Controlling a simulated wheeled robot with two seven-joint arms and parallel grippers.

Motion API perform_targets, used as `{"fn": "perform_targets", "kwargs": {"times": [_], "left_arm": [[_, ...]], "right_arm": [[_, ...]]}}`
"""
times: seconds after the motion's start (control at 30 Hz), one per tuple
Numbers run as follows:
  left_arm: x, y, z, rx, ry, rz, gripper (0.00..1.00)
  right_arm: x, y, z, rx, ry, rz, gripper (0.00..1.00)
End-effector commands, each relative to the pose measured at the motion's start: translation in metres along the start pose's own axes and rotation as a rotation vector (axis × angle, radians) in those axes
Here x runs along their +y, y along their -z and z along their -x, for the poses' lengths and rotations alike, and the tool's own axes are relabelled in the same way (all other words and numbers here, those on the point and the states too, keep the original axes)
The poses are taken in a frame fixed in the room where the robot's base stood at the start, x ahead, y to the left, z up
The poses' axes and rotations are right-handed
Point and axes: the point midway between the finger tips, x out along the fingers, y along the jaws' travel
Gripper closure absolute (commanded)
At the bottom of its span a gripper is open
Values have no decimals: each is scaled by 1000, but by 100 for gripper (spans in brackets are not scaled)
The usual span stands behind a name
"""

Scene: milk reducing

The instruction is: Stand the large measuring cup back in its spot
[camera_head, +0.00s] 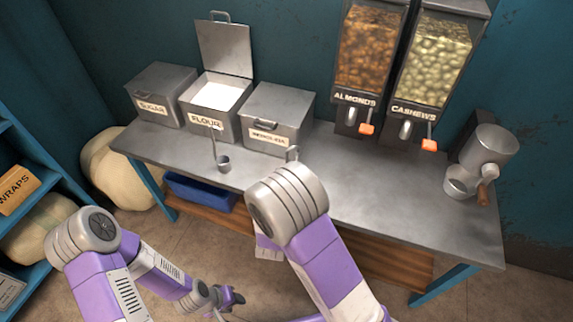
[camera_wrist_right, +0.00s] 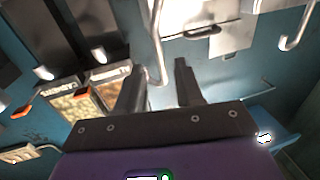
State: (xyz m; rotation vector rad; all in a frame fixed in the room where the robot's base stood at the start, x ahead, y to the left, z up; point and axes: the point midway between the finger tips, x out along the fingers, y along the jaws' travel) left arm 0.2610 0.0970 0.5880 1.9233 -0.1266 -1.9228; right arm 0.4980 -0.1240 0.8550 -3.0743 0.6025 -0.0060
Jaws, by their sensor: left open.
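A long, hook-ended metal handle (camera_head: 293,153), seemingly the large measuring cup's, rises behind my right arm in the head view; its cup is hidden there. In the right wrist view this handle (camera_wrist_right: 157,45) runs down between the fingers of my right gripper (camera_wrist_right: 158,68). The fingers are apart with space around the handle; contact cannot be told. My right gripper is hidden in the head view. My left gripper (camera_head: 226,300) is open and empty, low in front of the table. A smaller metal cup (camera_head: 223,163) with an upright handle is at the table's front, left of it.
The metal table (camera_head: 400,195) carries a sugar bin (camera_head: 160,95), an open flour bin (camera_head: 213,110) and a third, closed bin (camera_head: 277,117). Almond (camera_head: 370,45) and cashew (camera_head: 436,55) dispensers stand behind. A metal grinder (camera_head: 488,155) is at the right end.

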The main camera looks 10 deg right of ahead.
Motion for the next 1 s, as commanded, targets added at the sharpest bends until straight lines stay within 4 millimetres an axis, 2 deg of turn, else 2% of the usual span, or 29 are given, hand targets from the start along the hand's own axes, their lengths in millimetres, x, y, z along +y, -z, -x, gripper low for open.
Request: {"fn": "perform_targets", "kwargs": {"times": [0.03,0.2,0.33,0.47,0.57,0.67,0.73,0.8,0.9,1.0], "left_arm": [[1,0,2,0,0,0,57],[2,0,5,0,0,0,57],[2,0,6,0,0,0,57],[2,0,6,0,0,0,57],[2,0,6,0,0,0,57],[2,0,6,0,0,0,57],[2,0,6,0,0,0,57],[2,0,6,0,0,0,57],[2,0,6,0,0,0,57],[2,0,6,0,0,0,57]], "right_arm": [[0,1,13,-2,3,5,64],[0,0,46,-1,4,5,64],[0,0,62,-1,2,3,64],[2,-7,67,-28,0,3,64],[9,-37,62,-146,9,3,64],[20,-91,61,-368,30,-4,64],[28,-134,69,-560,57,-17,64],[36,-172,86,-753,90,-35,64],[45,-215,118,-1014,147,-68,64],[52,-242,156,-1243,215,-103,64]]}}
